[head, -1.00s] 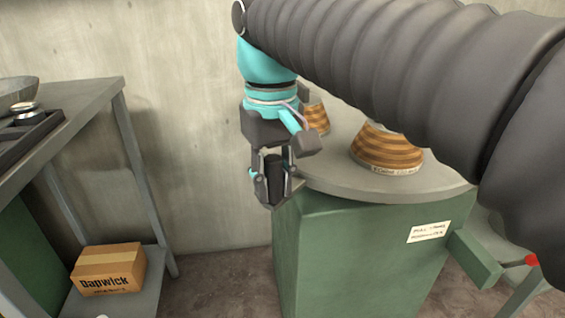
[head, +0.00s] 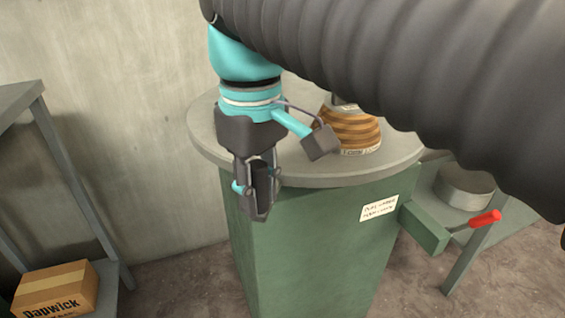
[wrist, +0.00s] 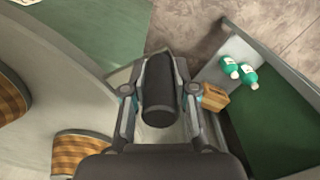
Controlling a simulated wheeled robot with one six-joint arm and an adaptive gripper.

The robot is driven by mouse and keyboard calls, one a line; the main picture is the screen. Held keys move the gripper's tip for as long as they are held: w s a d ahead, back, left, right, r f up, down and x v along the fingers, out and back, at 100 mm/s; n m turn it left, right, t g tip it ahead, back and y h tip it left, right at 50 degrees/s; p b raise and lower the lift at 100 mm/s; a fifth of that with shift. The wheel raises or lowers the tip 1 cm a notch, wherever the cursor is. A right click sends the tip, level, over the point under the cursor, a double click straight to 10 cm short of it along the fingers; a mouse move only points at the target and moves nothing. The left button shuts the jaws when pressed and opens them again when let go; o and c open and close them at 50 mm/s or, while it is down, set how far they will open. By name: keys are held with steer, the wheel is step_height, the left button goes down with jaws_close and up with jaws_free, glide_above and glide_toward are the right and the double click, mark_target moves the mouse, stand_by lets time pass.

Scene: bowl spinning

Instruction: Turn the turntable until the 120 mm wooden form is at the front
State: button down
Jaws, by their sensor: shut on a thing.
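The turntable's round grey disc (head: 310,178) sits on a green pedestal (head: 310,245). A striped wooden form (head: 357,132) stands on its right half; the small print at its base is too blurred to read. The wrist view shows two striped forms on the disc, one at the left edge (wrist: 12,98) and one at lower left (wrist: 78,150), both cut off or partly hidden. My gripper (head: 258,195) is at the disc's front-left rim, pointing down. Its fingers are shut on a black cylindrical handle (wrist: 158,82). The handle's attachment is hidden.
A green bracket (head: 424,228) with a red-gripped lever (head: 485,219) sticks out at the pedestal's right. A round grey object (head: 464,184) stands behind it. At left is a metal table (head: 20,100) with a cardboard box (head: 55,287) on its lower shelf.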

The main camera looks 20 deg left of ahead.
steer(key=c, duration=0.9)
jaws_free()
step_height(320, 180, up, 12)
steer(key=w+d+f+m+t+p, duration=0.1)
steer(key=w+d+f+m, duration=0.15)
steer(key=d, duration=0.25)
steer(key=w+d+f+m+t+y, duration=0.1)
steer(key=d+f+m, duration=0.1)
steer(key=d+f, duration=0.25)
steer(key=w+d+f+m+t+p, duration=0.1)
steer(key=w+d+f+m, duration=0.15)
steer(key=d, duration=0.35)
steer(key=s+d+f+m+t, duration=0.1)
steer(key=d+f+m, duration=0.1)
steer(key=d+f, duration=0.2)
steer(key=s+d+f+m, duration=0.2)
steer(key=d+f, duration=0.2)
steer(key=f, duration=0.2)
steer(key=s+d+f+m+t+h+p, duration=0.1)
steer(key=s+d+f+m, duration=0.1)
steer(key=d+f, duration=0.3)
steer(key=shift+f+t, duration=0.25)
steer(key=shift+t, duration=0.05)
